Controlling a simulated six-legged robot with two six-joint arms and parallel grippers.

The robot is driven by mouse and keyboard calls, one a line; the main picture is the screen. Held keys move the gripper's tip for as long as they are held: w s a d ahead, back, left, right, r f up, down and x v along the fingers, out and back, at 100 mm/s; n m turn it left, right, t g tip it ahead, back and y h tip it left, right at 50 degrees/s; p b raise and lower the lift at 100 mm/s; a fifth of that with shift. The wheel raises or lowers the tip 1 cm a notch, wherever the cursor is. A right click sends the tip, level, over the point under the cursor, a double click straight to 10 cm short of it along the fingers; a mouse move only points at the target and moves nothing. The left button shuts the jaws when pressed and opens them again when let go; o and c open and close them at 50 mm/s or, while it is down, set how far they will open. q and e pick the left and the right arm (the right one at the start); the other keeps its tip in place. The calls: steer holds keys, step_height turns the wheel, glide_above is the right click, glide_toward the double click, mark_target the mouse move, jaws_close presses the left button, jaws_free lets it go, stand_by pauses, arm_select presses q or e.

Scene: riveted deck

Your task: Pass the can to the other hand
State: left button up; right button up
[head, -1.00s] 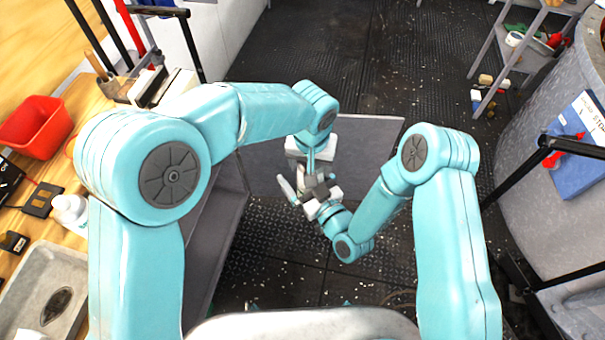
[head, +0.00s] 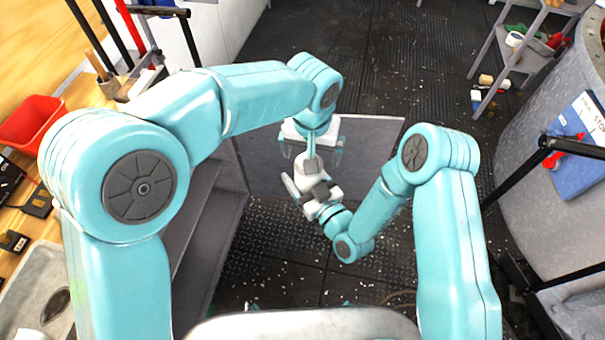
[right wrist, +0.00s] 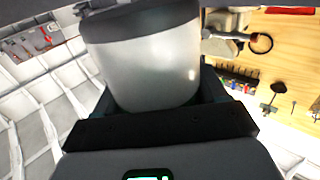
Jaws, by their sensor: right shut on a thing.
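The can (head: 308,172) is pale grey-white and stands out of my right gripper (head: 312,190), which is shut on it. In the right wrist view the can (right wrist: 145,75) shows large between the jaws, with a dark band at its upper end. My left gripper (head: 312,148) is just beyond the can in the head view. Its clear teal fingers are spread wide, one to each side, and hold nothing. Part of the can's far end is hidden by the left wrist, and I cannot tell whether the two touch.
A grey panel (head: 370,150) lies behind the grippers. A wooden bench with a red bin (head: 32,122) and a grey sink tray (head: 45,285) is at the left. A large grey drum (head: 550,210) and a shelf (head: 515,62) stand at the right.

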arm_select(q)
steer(key=r, duration=0.5)
steer(key=shift+s+r, duration=0.3)
steer(key=shift+r, duration=0.1)
steer(key=shift+a, duration=0.15)
steer(key=w+a+f+n+g+h, duration=0.1)
steer(key=w+a+f+n+h, duration=0.1)
steer(key=a+f+n, duration=0.35)
steer(key=w+a+f+n+h, duration=0.2)
steer(key=f+n, duration=0.5)
steer(key=n, duration=0.3)
steer(key=s+a+f+n+g, duration=0.1)
steer(key=s+a+f, duration=0.25)
steer(key=f, duration=0.45)
steer(key=s+a+f+m, duration=0.2)
steer(key=s+f+m, duration=0.3)
steer(key=s, duration=0.4)
steer(key=s+a+f+m+t, duration=0.1)
steer(key=s+a+f+m, duration=0.2)
steer(key=s+f+m, duration=0.3)
steer(key=s+f, duration=0.1)
steer(key=s, duration=0.3)
